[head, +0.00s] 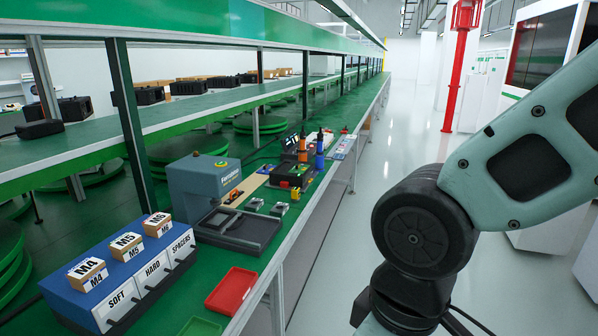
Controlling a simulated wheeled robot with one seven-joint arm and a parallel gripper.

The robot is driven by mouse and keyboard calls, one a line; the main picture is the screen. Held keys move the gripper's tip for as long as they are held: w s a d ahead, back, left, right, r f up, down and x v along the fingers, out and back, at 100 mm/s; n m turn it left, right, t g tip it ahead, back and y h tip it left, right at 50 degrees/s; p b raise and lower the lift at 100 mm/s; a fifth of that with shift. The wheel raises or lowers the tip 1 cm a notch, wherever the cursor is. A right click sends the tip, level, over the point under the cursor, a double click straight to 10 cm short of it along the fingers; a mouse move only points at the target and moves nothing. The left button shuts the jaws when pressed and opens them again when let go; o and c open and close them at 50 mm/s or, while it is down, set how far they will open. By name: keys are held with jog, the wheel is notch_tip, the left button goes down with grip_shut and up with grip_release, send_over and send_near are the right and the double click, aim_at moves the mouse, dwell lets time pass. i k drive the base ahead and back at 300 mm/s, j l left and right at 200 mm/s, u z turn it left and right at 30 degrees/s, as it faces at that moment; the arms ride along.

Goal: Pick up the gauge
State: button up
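I cannot tell for sure which item is the gauge. A small dark tool (233,197) lies on the bench beside the grey machine, and small grey metal pieces (279,208) lie to its right; any of these is too small to identify. A dark device with a lit face (290,142) stands farther back, partly hidden by orange and blue tools. My gripper is out of the picture; only links of my arm show at the right, apart from the bench.
A grey-blue machine (207,188) stands on the green bench. In front are a blue spacer box (117,283) carrying small cartons, a red tray (231,291) and a green tray (200,327). Posts (129,118) hold shelves above. The floor (405,120) right of the bench is clear.

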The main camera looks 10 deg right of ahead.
aim_at(295, 192)
jog(key=i+l+u, duration=0.1)
jog(key=u, duration=0.6)
jog(key=i+l+u, duration=0.4)
jog(key=i+l, duration=0.2)
jog(key=l, duration=0.25)
jog(key=i+l+u, duration=0.25)
jog(key=l, duration=0.2)
jog(key=i+l, duration=0.2)
jog(key=l, duration=0.2)
jog(key=i+l, duration=0.15)
jog(key=l, duration=0.2)
jog(key=i+l, duration=0.2)
jog(key=l, duration=0.2)
